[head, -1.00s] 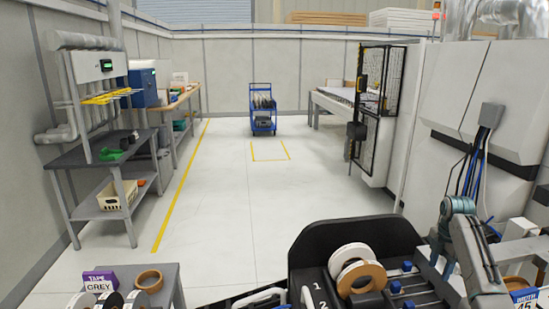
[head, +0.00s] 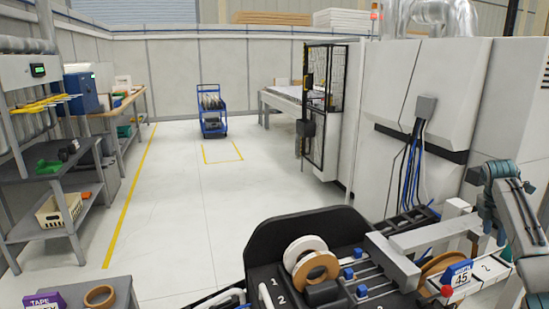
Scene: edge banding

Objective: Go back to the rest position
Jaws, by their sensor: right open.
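My right arm enters at the right edge, its teal-grey links bent. My right gripper (head: 490,226) hangs small and partly hidden at the arm's left side, beside the machine's grey beam. It is open and nothing shows in it. My left gripper is out of view. A white tape roll (head: 296,246) and a brown tape roll (head: 312,274) stand upright in the black tray (head: 262,240) at the front, apart from the right gripper.
A white machine (head: 410,75) stands behind. A grey table with a brown roll (head: 99,296) is at lower left. A blue cart (head: 212,112) stands beyond open floor.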

